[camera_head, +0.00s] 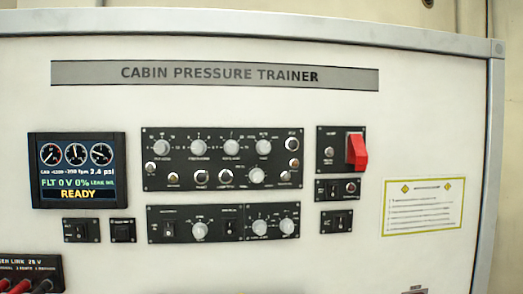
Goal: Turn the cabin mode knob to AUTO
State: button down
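A white trainer board headed "CABIN PRESSURE TRAINER" (219,75) fills the camera view. Its large black upper panel (148,180) has a row of round grey knobs, one more knob (256,176) at lower right, and several small round controls. The black lower panel (180,212) has a knob (199,229) left of centre and two knobs (259,227) (287,226) at its right. The labels are too small to read, so I cannot tell which knob is the cabin mode knob or where it points. My gripper is not in view.
A display (78,170) reading "READY" is at left, above two small switch panels. A red guarded switch (357,151) sticks out at right, above two small switch panels. A yellow-edged placard (423,206) is farther right. Red and dark plugs (22,286) protrude at lower left.

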aim_at(263, 147)
jog(key=z, duration=2.6)
jog(key=k, duration=1.15)
jog(key=u, duration=1.2)
jog(key=i, duration=1.05)
jog(key=z, duration=0.05)
